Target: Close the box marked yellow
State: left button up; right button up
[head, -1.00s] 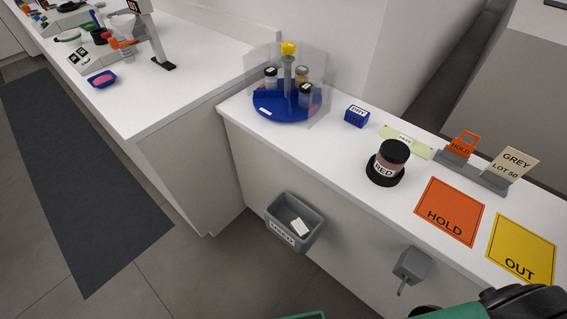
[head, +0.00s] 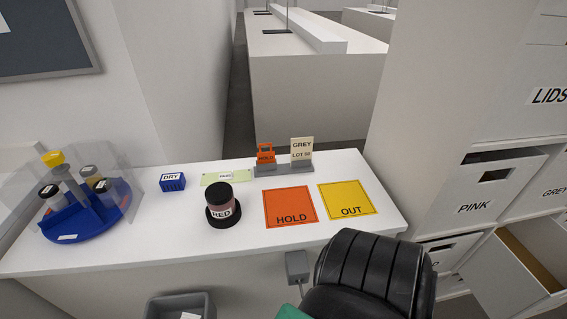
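No box with a readable yellow mark shows. On the right, a white storage unit holds labelled boxes: the PINK box (head: 478,190), a GREY box (head: 552,190) cut by the picture edge, and a lower box (head: 440,250) whose label is mostly hidden. A pulled-out box (head: 505,275) at the lower right shows part of its brown inside; no label on it can be read. Neither gripper is in view. A black ribbed part of my own arm covers the bottom centre-right.
The white counter (head: 150,225) carries a blue carousel (head: 85,222) with jars, a DRY block (head: 172,183), a RED jar (head: 220,198), an orange HOLD mat (head: 290,206) and a yellow OUT mat (head: 347,199). A grey bin (head: 180,305) hangs in front.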

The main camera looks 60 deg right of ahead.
aim_at(520, 272)
jog(key=k+j+z, duration=0.1)
jog(key=z, duration=4.1)
